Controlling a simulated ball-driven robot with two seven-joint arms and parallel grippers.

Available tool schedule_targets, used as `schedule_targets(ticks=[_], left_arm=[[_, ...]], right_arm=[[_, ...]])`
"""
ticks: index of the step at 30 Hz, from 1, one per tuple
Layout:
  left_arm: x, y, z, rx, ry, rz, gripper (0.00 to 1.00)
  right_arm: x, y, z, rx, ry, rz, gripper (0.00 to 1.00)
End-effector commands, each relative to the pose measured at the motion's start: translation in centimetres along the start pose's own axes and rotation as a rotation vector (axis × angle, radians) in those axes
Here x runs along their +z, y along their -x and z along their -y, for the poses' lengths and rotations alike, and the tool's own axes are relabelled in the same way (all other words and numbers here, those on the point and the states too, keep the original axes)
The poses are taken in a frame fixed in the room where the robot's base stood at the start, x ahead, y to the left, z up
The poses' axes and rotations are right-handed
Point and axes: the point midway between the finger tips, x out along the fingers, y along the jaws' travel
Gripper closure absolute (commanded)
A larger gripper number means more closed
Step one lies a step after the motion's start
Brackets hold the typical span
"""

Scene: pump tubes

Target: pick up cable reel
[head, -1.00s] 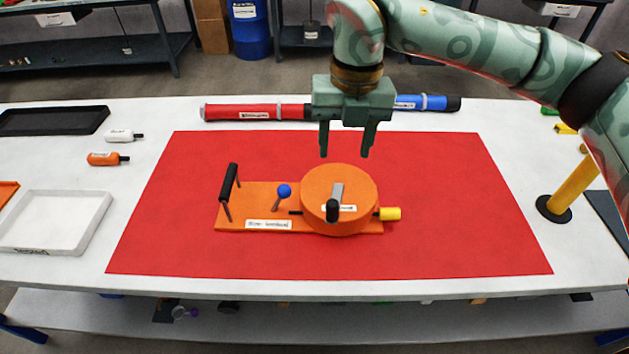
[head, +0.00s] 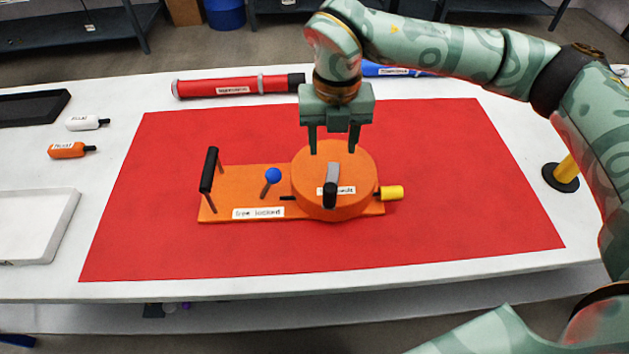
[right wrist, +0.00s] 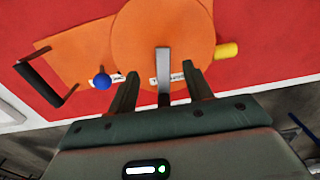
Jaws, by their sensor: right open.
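The cable reel is an orange round drum (head: 320,197) on an orange base plate (head: 240,182). It has a grey crank arm with a black knob (head: 330,195), a blue ball lever (head: 272,176), a yellow end piece (head: 391,193) and a black carry handle (head: 209,170) at its left end. My right gripper (head: 333,150) is open and empty, pointing down over the drum's far edge. In the right wrist view the two fingers (right wrist: 163,88) are spread, with the drum (right wrist: 150,35) and crank arm (right wrist: 163,65) showing between and beyond them. Whether they touch cannot be told. My left gripper is not in view.
The reel lies on a red mat (head: 450,220) on a white table. A red tube (head: 230,86) and a blue tube (head: 385,70) lie behind the mat. Small bottles (head: 85,122), a white tray (head: 60,225) and a black tray (head: 60,105) are at left. A yellow post (head: 566,168) stands right.

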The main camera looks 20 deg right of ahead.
Motion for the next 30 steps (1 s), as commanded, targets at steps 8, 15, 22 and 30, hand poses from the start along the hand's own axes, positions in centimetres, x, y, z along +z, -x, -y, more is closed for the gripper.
schedule_targets(ticks=[8,15,22,30], left_arm=[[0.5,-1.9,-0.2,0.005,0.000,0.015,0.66],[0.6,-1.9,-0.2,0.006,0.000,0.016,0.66],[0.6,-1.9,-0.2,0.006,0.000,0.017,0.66],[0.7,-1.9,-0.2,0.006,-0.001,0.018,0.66]], right_arm=[[0.2,-4.5,0.5,-0.002,0.001,-0.006,0.50],[0.2,-5.0,0.5,-0.001,0.000,0.000,0.50],[0.2,-4.9,0.5,-0.001,0.000,-0.001,1.00],[0.2,-5.0,0.5,-0.001,0.001,-0.001,1.00]])
